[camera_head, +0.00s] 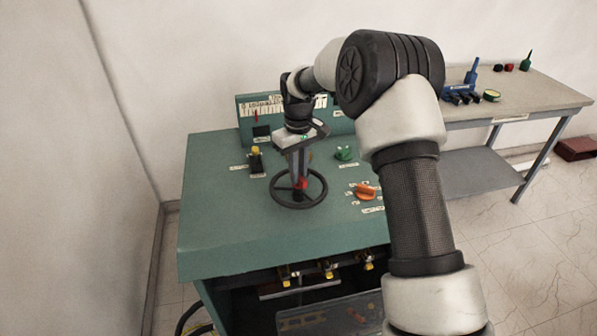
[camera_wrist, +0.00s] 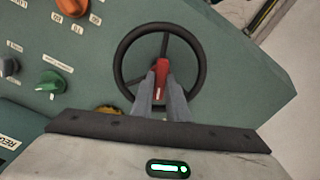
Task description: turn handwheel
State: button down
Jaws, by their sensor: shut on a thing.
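The black handwheel (camera_head: 321,197) lies flat on top of the green cabinet (camera_head: 215,215). In the wrist view the handwheel (camera_wrist: 119,62) shows as a dark ring with spokes. A red handle (camera_wrist: 162,70) is near its hub, and it also shows in the head view (camera_head: 302,183). My gripper (camera_head: 298,180) points down over the wheel's middle. In the wrist view my gripper (camera_wrist: 161,88) has its two grey fingers close together, shut on the red handle. The fingers hide part of the handle and the hub.
On the cabinet top are an orange knob (camera_head: 366,190), a green knob (camera_head: 344,153) and a black switch with a yellow top (camera_head: 256,158). A gauge panel (camera_head: 252,110) stands behind. A workbench (camera_head: 530,95) with tools is at the right. The cabinet's front left top is bare.

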jog(key=n, duration=0.4)
jog(key=shift+r+n, duration=0.15)
jog(key=shift+n, duration=0.15)
jog(key=shift+n+p, duration=0.55)
jog(key=shift+n, duration=1.95)
jog(key=c, duration=1.7)
grip_release()
notch_tip(320, 180, up, 17)
jog(key=shift+r, duration=0.15)
